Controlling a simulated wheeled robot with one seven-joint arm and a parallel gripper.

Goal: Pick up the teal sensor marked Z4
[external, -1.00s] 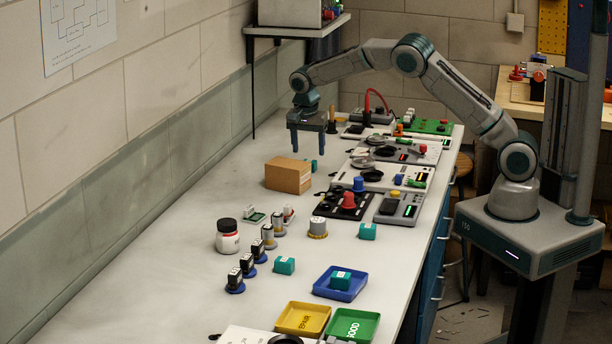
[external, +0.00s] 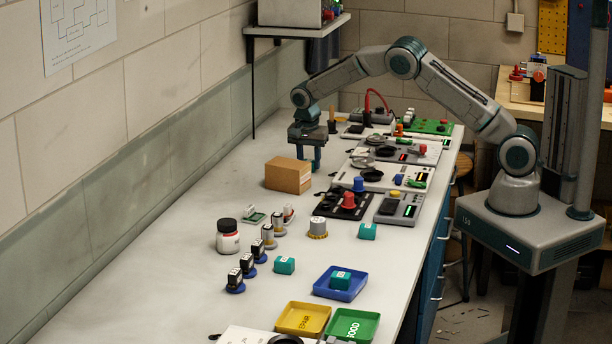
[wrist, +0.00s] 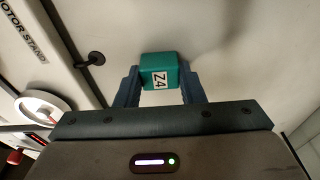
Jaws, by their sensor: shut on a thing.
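The teal sensor marked Z4 (wrist: 159,72) sits between my two fingers in the wrist view, its label facing the camera. My gripper (wrist: 160,90) is shut on it, one finger against each side. In the external view my gripper (external: 307,163) points down at the bench, behind the cardboard box, with its fingertips low at the surface. The Z4 sensor is mostly hidden by the fingers and box there. I cannot tell whether it still touches the bench.
The cardboard box (external: 288,175) stands just in front of my gripper. Panels with knobs (external: 372,178) lie to the right. Other teal blocks are on the bench (external: 284,265), near the panels (external: 367,231) and in the blue tray (external: 318,290).

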